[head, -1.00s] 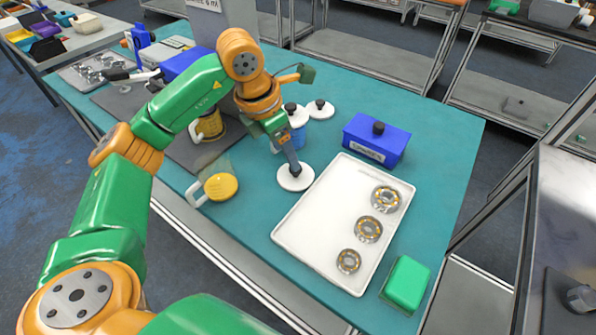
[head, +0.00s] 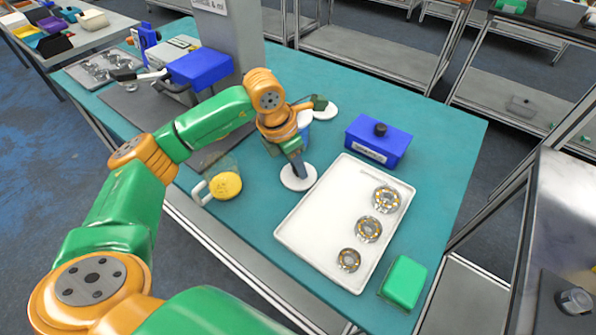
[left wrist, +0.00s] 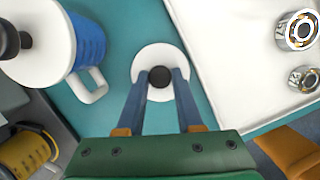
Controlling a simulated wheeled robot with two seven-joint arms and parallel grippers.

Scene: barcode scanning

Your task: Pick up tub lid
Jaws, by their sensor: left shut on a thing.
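A round white lid (head: 297,182) with a black knob (left wrist: 159,76) lies flat on the teal table, just left of the white tray. My left gripper (left wrist: 159,78) points down at it, its two fingers closed on either side of the knob. In the head view the left gripper (head: 299,170) hides the knob and part of the lid. The lid appears to rest on the table. My right gripper is in neither view.
The white tray (head: 320,215) holds three bearings. A blue box (head: 378,141) with a black knob stands behind it, a green block (head: 404,280) in front. A clear mug with yellow contents (head: 226,185) stands to the left. A lidded blue mug (left wrist: 90,45) is close by.

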